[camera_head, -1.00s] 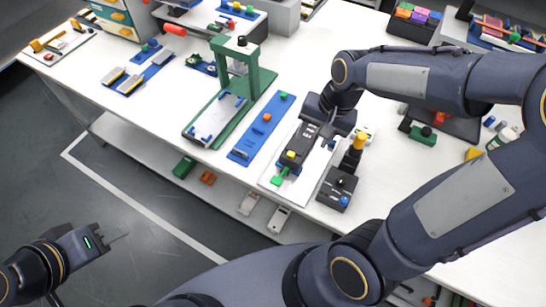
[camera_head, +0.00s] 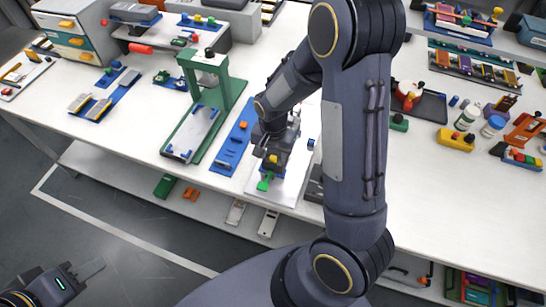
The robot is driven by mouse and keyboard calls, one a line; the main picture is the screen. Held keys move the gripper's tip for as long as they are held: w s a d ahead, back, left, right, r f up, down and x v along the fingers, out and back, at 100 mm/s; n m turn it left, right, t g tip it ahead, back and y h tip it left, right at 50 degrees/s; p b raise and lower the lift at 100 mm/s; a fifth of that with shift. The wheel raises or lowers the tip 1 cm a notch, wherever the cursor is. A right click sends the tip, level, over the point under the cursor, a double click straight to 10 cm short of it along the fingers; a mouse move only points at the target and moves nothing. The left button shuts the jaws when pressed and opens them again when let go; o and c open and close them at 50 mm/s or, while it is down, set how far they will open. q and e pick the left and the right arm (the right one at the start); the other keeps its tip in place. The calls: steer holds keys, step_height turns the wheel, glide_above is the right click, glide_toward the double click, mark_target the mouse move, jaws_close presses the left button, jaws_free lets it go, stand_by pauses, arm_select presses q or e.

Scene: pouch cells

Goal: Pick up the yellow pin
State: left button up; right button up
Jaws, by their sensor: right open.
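A small yellow piece (camera_head: 272,158), which may be the yellow pin, shows at the lower end of my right gripper (camera_head: 270,163). A small green piece (camera_head: 265,182) is just in front of it. Both are over a white board (camera_head: 289,189) near the table's front edge. My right gripper points down and is open; its fingertips are mostly hidden, so I cannot tell whether they touch the yellow piece. My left gripper (camera_head: 88,271) is low at the bottom left, away from the table; its jaw gap is unclear.
A blue strip (camera_head: 232,148) and a green press (camera_head: 211,80) stand left of the white board. My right arm hides part of the table. A yellow block (camera_head: 455,139), a red-handled item (camera_head: 407,95) and bottles stand at the right. The front right tabletop is clear.

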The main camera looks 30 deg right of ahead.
mark_target(273, 158)
steer(key=shift+f, duration=0.1)
steer(key=shift+c, duration=0.2)
jaws_close()
steer(key=shift+r, duration=0.5)
step_height(273, 158, up, 3)
steer(key=shift+s+f, duration=0.1)
steer(key=shift+f, duration=0.1)
steer(key=s+a+r+b, duration=0.1)
steer(key=s+a+r, duration=0.3)
steer(key=s+r, duration=0.5)
steer(key=s, duration=0.4)
steer(key=shift+a+r, duration=0.15)
steer(key=shift+r, duration=0.05)
